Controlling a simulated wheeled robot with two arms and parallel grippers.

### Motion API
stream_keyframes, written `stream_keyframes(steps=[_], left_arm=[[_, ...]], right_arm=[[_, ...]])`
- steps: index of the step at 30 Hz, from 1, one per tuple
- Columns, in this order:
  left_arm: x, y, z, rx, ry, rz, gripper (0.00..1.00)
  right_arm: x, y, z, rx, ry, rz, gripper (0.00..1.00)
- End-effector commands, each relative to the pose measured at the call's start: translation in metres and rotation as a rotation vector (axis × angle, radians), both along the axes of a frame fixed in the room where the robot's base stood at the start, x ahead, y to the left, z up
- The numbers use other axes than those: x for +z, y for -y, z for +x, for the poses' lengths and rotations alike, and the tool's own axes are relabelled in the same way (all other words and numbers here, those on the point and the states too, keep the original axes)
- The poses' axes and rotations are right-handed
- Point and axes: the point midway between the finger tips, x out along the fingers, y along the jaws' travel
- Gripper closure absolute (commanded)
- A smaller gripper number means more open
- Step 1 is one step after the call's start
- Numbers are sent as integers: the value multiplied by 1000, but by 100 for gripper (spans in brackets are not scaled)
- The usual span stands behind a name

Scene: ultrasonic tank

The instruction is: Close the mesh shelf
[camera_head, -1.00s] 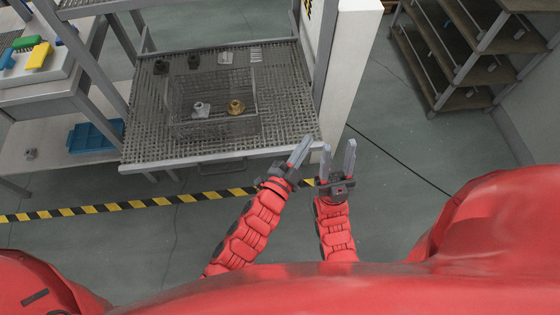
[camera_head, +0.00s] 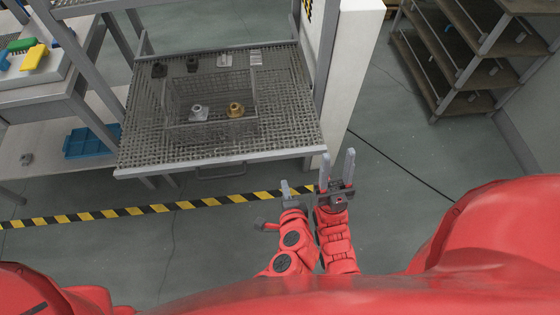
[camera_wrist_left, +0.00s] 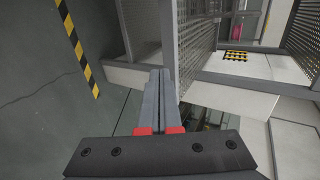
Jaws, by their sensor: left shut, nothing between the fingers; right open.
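The mesh shelf (camera_head: 140,139) is a grey wire-mesh tray with a pale front edge, pulled out from its frame toward me. A handle hangs below its front edge. My left gripper (camera_head: 286,190) is below and in front of the shelf's front right corner, apart from it. Its fingers are shut and empty, as the left wrist view (camera_wrist_left: 161,95) also shows. My right gripper (camera_head: 338,168) is open and empty, close beside the left one, just right of that corner.
On the shelf sit a wire basket (camera_head: 167,100), a silver fitting (camera_head: 198,112), a brass fitting (camera_head: 235,109) and small dark parts. A white upright panel (camera_head: 350,85) stands at the shelf's right. A workbench with a blue tray (camera_head: 92,141) is at left. The floor in front is clear.

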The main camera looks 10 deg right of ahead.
Motion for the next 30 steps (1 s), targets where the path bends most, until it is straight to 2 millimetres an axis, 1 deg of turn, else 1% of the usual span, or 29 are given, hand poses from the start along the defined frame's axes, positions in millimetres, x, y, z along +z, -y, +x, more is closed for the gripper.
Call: stream_keyframes(steps=[1,3,11,12,15,18,21,30], left_arm=[[-2,-1,10,6,1,0,100],[-10,-1,23,7,-2,2,100],[-34,1,65,1,1,0,100],[-33,1,73,3,1,-1,100],[-32,2,88,1,2,-2,100],[-33,3,97,-1,2,-3,100],[-34,3,102,0,1,-4,100],[-36,3,103,-2,1,-4,100]], right_arm=[[5,0,0,0,0,0,57],[9,0,0,0,0,0,57],[19,0,0,0,0,0,57],[23,0,0,0,0,0,57],[28,0,0,0,0,0,57],[31,0,0,0,0,0,57],[32,0,0,0,0,0,57],[31,0,0,0,0,0,57]])
